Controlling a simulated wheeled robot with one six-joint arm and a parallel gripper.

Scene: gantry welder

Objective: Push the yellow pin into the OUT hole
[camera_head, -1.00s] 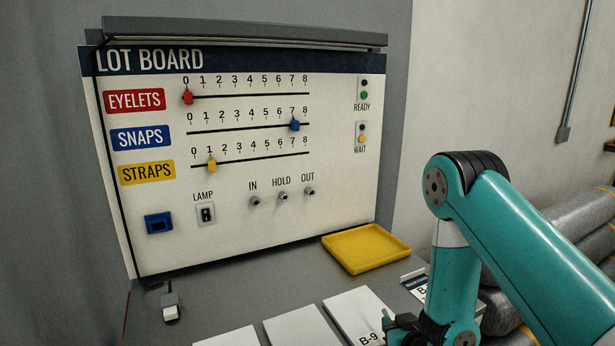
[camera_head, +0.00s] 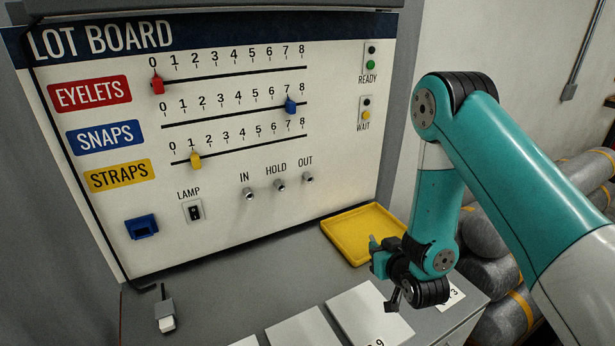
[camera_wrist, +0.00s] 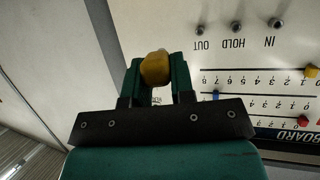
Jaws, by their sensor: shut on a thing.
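The yellow pin (camera_wrist: 156,67) is held between the green fingers of my gripper (camera_wrist: 155,78) in the wrist view. In the head view my gripper (camera_head: 380,256) is low in front of the yellow tray, to the right of and below the holes; I cannot make out the pin there. The OUT hole (camera_head: 308,177) is the rightmost of three round metal sockets on the board. In the upside-down wrist view the OUT hole (camera_wrist: 200,31) shows to the right of and above the pin, apart from it. It looks empty.
The IN hole (camera_head: 249,194) and HOLD hole (camera_head: 280,185) sit left of OUT. Slider knobs are above them. The yellow tray (camera_head: 337,238) lies below the board on the right. White cards (camera_head: 368,312) lie on the grey bench. Space before the holes is clear.

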